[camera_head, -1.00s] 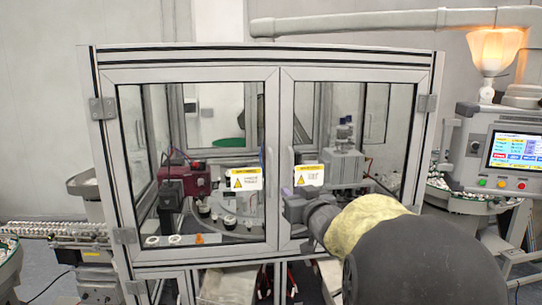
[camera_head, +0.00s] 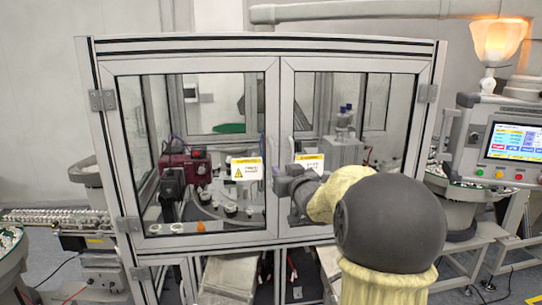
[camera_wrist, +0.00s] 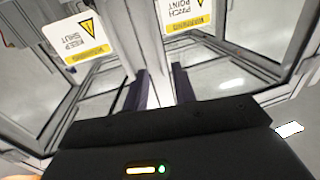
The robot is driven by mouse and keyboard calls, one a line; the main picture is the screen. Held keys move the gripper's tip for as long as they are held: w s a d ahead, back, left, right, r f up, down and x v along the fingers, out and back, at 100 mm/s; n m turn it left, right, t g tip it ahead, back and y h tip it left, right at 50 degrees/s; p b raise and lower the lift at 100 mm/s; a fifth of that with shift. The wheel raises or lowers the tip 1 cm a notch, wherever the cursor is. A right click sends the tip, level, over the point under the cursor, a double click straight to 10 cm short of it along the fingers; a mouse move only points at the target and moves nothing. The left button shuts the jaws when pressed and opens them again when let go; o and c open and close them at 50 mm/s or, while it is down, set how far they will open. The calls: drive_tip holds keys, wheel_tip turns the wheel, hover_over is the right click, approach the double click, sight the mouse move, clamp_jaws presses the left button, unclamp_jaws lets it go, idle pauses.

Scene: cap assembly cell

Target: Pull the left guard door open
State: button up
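The left guard door (camera_head: 116,160) is a grey-framed clear panel on the machine enclosure and looks closed. A yellow and white warning label (camera_head: 247,169) is on its right side. The label also shows upside down in the wrist view (camera_wrist: 186,12). Its slim upright handle (camera_head: 263,132) is near the meeting edge; its lower part is hard to make out. My gripper (camera_head: 276,178) is in front of the seam between the doors, near the handle. In the wrist view the two dark fingers (camera_wrist: 160,88) stand apart with a gap between them. I cannot tell whether they touch the handle.
The right guard door (camera_head: 420,130) is also closed, with its own label (camera_head: 310,161). My arm covers its lower part. A control panel (camera_head: 515,143) stands at the right. A parts feeder track (camera_head: 50,216) is at the left. The floor in front shows little free room.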

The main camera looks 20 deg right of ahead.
sight(272, 160)
drive_tip(key=w+p, duration=0.1)
drive_tip(key=w, duration=0.2)
drive_tip(key=w+p, duration=0.1)
drive_tip(key=w, duration=0.2)
drive_tip(key=w+p, duration=0.2)
drive_tip(key=w, duration=0.1)
drive_tip(key=shift+d+r, duration=0.15)
drive_tip(key=shift+d, duration=0.2)
drive_tip(key=shift+w, duration=0.5)
clamp_jaws()
